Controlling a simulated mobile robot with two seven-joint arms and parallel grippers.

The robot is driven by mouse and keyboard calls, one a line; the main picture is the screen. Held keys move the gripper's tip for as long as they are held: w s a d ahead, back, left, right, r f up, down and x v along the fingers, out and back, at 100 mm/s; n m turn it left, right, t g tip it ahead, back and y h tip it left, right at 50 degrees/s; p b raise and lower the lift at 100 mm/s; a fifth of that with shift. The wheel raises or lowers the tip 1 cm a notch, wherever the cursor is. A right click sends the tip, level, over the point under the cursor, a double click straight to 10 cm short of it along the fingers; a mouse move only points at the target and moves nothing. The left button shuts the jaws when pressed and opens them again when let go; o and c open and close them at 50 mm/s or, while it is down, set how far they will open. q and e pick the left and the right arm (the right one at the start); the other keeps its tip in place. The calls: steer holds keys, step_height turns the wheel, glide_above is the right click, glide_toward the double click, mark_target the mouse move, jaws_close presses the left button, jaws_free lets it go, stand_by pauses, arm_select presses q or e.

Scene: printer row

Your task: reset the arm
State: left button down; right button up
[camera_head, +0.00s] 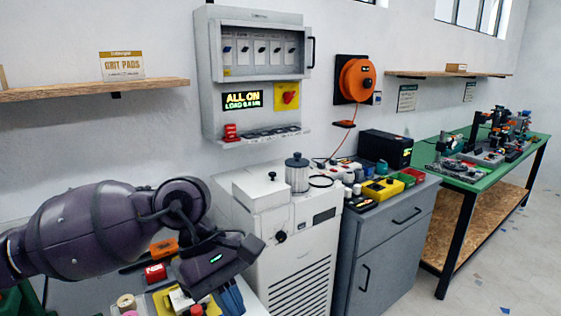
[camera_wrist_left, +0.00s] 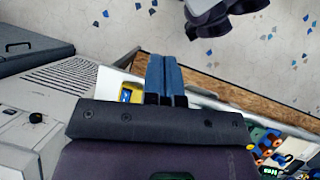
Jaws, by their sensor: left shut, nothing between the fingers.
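My left arm (camera_head: 110,228) comes in from the left in the head view, bent at the elbow, with the wrist pointing down. My left gripper (camera_head: 230,298) has blue fingers and hangs over the front edge of a cluttered white worktop. In the left wrist view the blue fingers (camera_wrist_left: 165,78) lie side by side, shut, with nothing between them. My right gripper cannot be made out in either view.
Below the arm are a red box (camera_head: 155,273) and tape rolls (camera_head: 126,303). A white machine (camera_head: 300,255) and grey cabinet (camera_head: 385,245) stand right of it. A switch panel (camera_head: 208,80) and shelf (camera_head: 150,86) are on the wall. A green table (camera_head: 453,178) is farther right.

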arm_select(q)
steer(key=s+d+n+g+h, duration=0.35)
steer(key=d+n+h, duration=0.3)
steer(key=h, duration=0.35)
steer(key=w+a+f+m+t+y, duration=0.1)
steer(key=w+a+f+m+t, duration=0.25)
steer(key=m+t, duration=0.6)
steer(key=w+a+f+m+t+y, duration=0.15)
steer(key=a+f+m+t, duration=0.45)
steer(key=m, duration=0.7)
steer(key=w+a+f+m+t, duration=0.2)
steer(key=w+a+m+t, duration=0.1)
steer(key=m+t, duration=0.8)
steer(key=s+a+f+n+g+y, duration=0.4)
steer(key=s+a+f+n+y, duration=0.2)
steer(key=f, duration=0.5)
steer(key=s+a+f+n+g+y, duration=0.4)
steer(key=s+a+f+n+y, duration=0.2)
steer(key=s+a+f+n, duration=0.2)
step_height(320, 180, down, 4)
steer(key=s+n, duration=0.2)
steer(key=n, duration=0.1)
steer(key=shift+a+f, duration=0.2)
steer(key=shift+w, duration=0.1)
